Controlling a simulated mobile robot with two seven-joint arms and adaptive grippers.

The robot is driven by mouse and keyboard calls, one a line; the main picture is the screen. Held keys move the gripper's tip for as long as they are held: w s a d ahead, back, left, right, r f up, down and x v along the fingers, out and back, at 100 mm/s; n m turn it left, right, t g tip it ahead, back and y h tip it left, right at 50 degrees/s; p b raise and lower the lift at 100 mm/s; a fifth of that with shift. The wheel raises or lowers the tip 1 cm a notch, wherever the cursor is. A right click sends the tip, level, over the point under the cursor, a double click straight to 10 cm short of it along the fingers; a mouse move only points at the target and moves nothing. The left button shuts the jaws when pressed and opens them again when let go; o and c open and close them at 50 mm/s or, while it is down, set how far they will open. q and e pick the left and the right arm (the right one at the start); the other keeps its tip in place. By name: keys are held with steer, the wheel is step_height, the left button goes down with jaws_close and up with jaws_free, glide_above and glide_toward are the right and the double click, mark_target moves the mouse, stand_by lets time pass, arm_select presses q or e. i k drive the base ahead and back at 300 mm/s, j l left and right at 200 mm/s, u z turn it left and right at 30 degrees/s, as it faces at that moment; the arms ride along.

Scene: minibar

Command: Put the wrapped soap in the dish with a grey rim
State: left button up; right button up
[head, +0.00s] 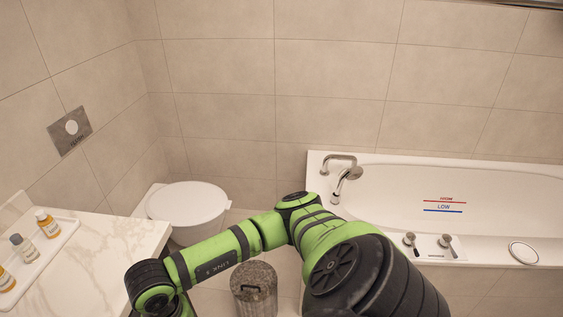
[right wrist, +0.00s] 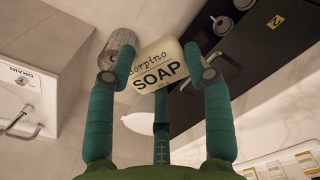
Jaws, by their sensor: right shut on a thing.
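The wrapped soap (right wrist: 160,68) is a cream, rounded block with dark lettering reading "Sorpino SOAP" in the right wrist view. My right gripper (right wrist: 158,72) is shut on it, with a green finger at either side, and holds it above the floor. In the head view the right hand and the soap are out of the picture. A small white oval dish (head: 522,252) with a thin grey rim lies on the front ledge of the bathtub at the far right of the head view; it looks empty. My left gripper is in neither view.
The bathtub (head: 330,162) has taps (head: 410,241) on its front ledge, left of the dish. A marble counter (head: 110,245) at the left holds a tray (head: 65,237) with several small bottles. A toilet (head: 188,203) and a bin (head: 254,287) stand between counter and tub.

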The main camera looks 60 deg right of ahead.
mark_target(523, 253)
steer(key=z, duration=0.4)
steer(key=l+z, duration=0.15)
steer(key=z, duration=0.25)
steer(key=k+l+z, duration=0.1)
steer(key=z, duration=0.3)
steer(key=l+z, duration=0.25)
steer(key=l, duration=0.2)
steer(key=l+z, duration=0.2)
steer(key=l, duration=0.25)
steer(key=i+l+z, duration=0.1)
steer(key=l+z, duration=0.15)
steer(key=l, duration=0.15)
steer(key=i+l+z, duration=0.2)
steer(key=l, duration=0.25)
steer(key=l+z, duration=0.25)
steer(key=l, duration=0.15)
steer(key=i+l, duration=0.15)
steer(key=l, duration=0.2)
steer(key=i+l, duration=0.15)
steer(key=l, duration=0.25)
steer(key=i+l, duration=0.15)
steer(key=l, duration=0.2)
steer(key=i+l, duration=0.15)
steer(key=l, duration=0.2)
